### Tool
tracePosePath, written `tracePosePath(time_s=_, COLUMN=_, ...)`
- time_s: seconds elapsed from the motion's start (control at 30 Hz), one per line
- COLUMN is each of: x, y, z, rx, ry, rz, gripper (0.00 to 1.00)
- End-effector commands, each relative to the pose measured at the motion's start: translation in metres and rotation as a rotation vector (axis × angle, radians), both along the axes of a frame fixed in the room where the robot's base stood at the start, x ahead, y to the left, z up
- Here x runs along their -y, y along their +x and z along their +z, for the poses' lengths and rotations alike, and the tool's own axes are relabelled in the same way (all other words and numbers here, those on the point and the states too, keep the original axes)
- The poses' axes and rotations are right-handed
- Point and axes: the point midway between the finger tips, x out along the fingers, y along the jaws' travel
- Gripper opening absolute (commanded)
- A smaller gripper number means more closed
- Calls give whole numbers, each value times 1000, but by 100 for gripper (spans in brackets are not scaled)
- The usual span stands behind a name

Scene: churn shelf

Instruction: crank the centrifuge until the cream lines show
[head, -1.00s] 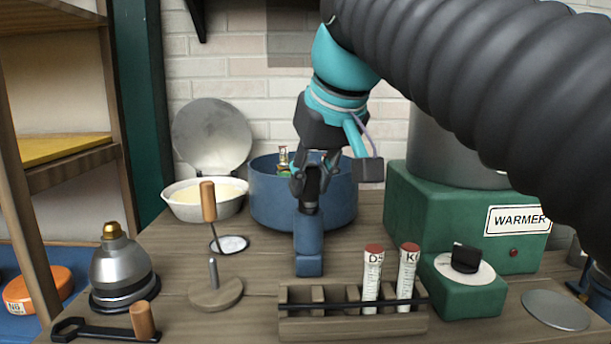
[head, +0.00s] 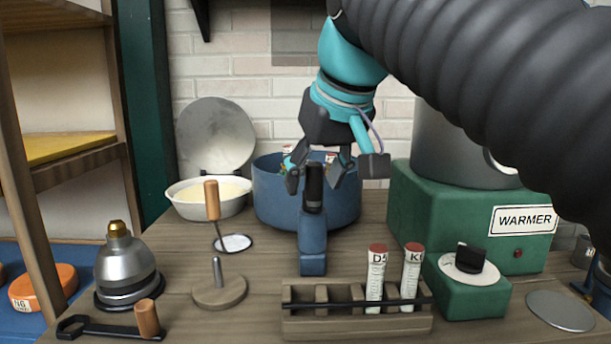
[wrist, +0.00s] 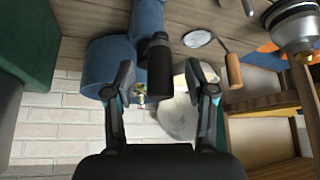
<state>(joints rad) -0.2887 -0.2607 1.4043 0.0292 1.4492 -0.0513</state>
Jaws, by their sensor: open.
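The centrifuge is a blue round tub (head: 280,200) with a blue arm (head: 313,248) at its front and an upright black grip (head: 314,190). My gripper (head: 314,180) is open at the black grip, one finger to each side. In the wrist view, the black grip (wrist: 159,68) stands between the spread fingertips (wrist: 163,82), apart from both. Colourful tops of things inside the tub show behind the fingers, one clearer in the wrist view (wrist: 140,100). Their cream lines cannot be made out.
A wooden rack (head: 357,325) with two red-capped tubes stands in front. The green warmer (head: 450,215) and its dial box (head: 475,300) are right. A cream bowl (head: 208,205), wooden-handled tool (head: 212,202), metal bell-shaped object (head: 126,262) and black crank (head: 105,331) are left.

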Motion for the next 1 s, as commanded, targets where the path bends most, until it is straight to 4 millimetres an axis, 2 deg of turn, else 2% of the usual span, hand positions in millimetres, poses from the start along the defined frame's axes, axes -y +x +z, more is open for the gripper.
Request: tracePosePath(time_s=1.0, x=12, y=-34, z=60, rx=2, ry=1, rz=0, gripper=55)
